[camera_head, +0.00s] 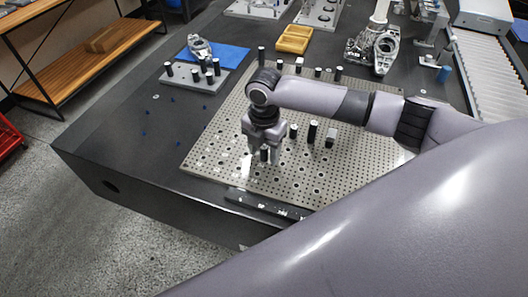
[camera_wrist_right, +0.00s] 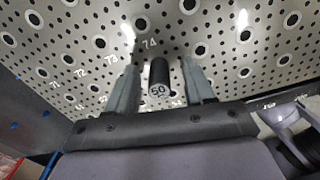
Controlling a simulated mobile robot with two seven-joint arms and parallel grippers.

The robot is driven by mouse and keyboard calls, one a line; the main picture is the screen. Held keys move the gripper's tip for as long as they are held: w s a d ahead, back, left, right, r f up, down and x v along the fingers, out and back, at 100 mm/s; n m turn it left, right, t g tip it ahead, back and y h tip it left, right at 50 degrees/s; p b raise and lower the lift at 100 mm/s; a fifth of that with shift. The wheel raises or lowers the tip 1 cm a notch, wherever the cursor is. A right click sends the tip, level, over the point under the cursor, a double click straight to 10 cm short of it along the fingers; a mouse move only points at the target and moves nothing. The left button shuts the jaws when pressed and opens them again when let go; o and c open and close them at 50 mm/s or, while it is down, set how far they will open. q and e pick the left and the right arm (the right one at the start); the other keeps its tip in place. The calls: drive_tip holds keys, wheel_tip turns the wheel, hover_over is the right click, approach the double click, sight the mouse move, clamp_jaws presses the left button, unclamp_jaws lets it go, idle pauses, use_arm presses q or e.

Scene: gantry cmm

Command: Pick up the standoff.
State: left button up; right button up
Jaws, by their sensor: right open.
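A black cylindrical standoff (camera_wrist_right: 159,78) with "50" on its end face stands between the two fingers of my right gripper (camera_wrist_right: 161,72) in the right wrist view. A gap shows on each side of it, so the gripper is open around it and not touching it. In the head view my right gripper (camera_head: 264,150) points down at the front left part of the perforated plate (camera_head: 222,150), and the standoff (camera_head: 265,156) shows small and dark between its fingers. Its base is partly hidden. My left gripper is not in view.
Black cylinders (camera_head: 312,131) and a grey-topped block (camera_head: 330,138) stand just right of the gripper. Several more cylinders line the plate's back edge. A grey tray (camera_head: 180,84) with cylinders, a blue mat (camera_head: 232,53) and a yellow tray (camera_head: 294,39) lie behind. The dark table's left side is mostly clear.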

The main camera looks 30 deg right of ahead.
clamp_jaws()
